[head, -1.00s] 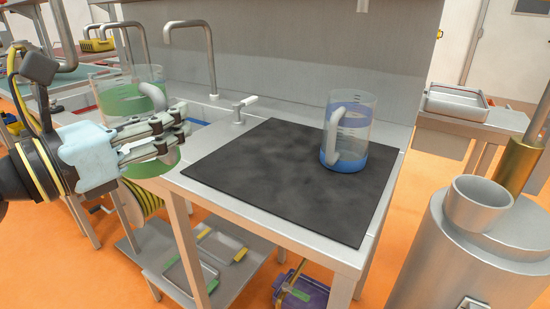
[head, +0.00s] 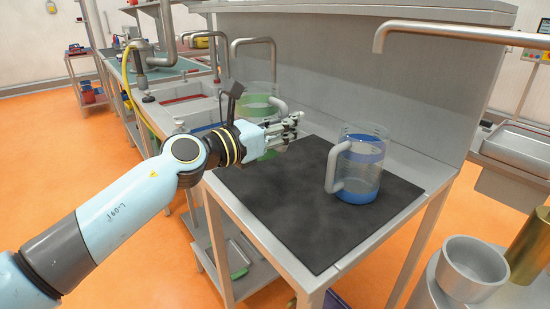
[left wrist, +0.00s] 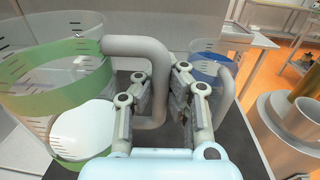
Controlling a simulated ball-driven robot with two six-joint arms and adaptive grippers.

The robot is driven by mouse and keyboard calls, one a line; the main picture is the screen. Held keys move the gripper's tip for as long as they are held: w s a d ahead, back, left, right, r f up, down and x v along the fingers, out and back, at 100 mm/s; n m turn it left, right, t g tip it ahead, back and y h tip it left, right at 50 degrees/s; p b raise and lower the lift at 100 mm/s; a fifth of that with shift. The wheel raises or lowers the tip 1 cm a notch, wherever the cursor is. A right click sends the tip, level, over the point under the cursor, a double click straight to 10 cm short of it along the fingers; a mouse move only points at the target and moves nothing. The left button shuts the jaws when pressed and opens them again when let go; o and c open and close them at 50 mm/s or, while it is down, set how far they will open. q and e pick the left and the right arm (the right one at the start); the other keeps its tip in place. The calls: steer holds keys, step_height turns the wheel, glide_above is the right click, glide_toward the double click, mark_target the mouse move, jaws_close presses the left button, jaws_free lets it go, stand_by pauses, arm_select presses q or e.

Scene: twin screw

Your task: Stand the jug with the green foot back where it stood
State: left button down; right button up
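The jug with the green foot (head: 262,96) is clear with a green band near its top and a grey handle. It looks upright at the back left corner of the dark mat (head: 290,220), partly hidden by my left gripper (head: 293,127). In the left wrist view, this jug (left wrist: 75,80) fills the left side, and the fingers of my left gripper (left wrist: 160,85) close on both sides of its handle (left wrist: 152,52). Whether its foot touches the mat is hidden. My right gripper is not in view.
A similar jug with a blue foot (head: 360,172) stands on the right of the mat, its handle towards the left. A sink with taps (head: 252,42) lies behind left. A metal cup (head: 472,268) stands at front right. The mat's front is clear.

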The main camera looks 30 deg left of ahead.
arm_select(q)
steer(key=shift+w+a+f+b, duration=0.4)
steer(key=shift+a+f+b, duration=0.3)
steer(key=shift+f, duration=0.35)
steer(key=shift+w+a+f+b, duration=0.45)
steer(key=shift+f+b, duration=0.3)
steer(key=shift+f, duration=0.35)
steer(key=shift+w+a+f+b, duration=0.4)
steer(key=shift+a+f+b, duration=0.3)
steer(key=shift+f, duration=0.35)
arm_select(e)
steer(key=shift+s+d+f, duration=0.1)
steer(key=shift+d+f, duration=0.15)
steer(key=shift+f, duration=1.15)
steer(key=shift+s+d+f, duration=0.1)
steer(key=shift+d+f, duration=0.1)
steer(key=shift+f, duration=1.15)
arm_select(q)
steer(key=shift+d, duration=0.1)
steer(key=shift+f+b, duration=0.25)
steer(key=shift+b, duration=0.05)
steer(key=c, duration=1.5)
jaws_free()
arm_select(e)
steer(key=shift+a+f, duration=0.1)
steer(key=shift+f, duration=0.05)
arm_select(q)
steer(key=shift+r, duration=0.1)
